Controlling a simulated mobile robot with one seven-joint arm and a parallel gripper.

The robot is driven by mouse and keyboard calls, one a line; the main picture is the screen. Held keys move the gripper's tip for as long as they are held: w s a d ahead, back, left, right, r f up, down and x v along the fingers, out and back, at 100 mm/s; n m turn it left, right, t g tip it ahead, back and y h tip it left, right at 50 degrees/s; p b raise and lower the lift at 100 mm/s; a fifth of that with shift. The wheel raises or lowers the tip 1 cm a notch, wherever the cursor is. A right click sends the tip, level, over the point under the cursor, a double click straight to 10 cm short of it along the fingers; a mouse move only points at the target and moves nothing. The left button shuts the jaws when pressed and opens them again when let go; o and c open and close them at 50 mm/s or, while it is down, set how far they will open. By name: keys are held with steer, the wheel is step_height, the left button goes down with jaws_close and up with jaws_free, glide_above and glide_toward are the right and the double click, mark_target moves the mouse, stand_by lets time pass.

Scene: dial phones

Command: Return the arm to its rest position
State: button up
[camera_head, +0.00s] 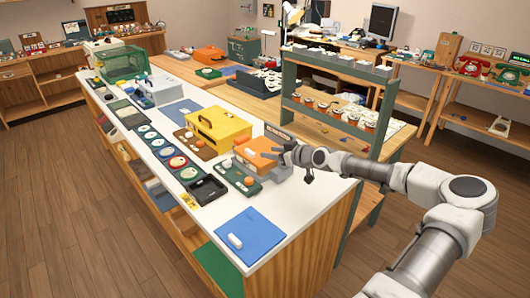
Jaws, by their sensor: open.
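My arm comes in from the lower right and reaches left over the right edge of the white-topped counter (297,203). My gripper (274,153) is at the arm's end, next to an orange box (253,152) on the counter. Its fingers are spread and point left, with nothing seen between them. They overlap the box's right side in the picture; I cannot tell whether they touch it. The arm is stretched out, with its elbow at the right.
A yellow case (218,128), a green tray (237,178), a black tray (206,189) and a blue mat (250,236) lie on the counter. A green shelf rack (333,72) stands behind my arm. Wooden floor (75,220) is open at left.

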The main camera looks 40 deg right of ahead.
steer(key=shift+s+r, duration=0.1)
steer(key=shift+s, duration=0.2)
stand_by(0.4)
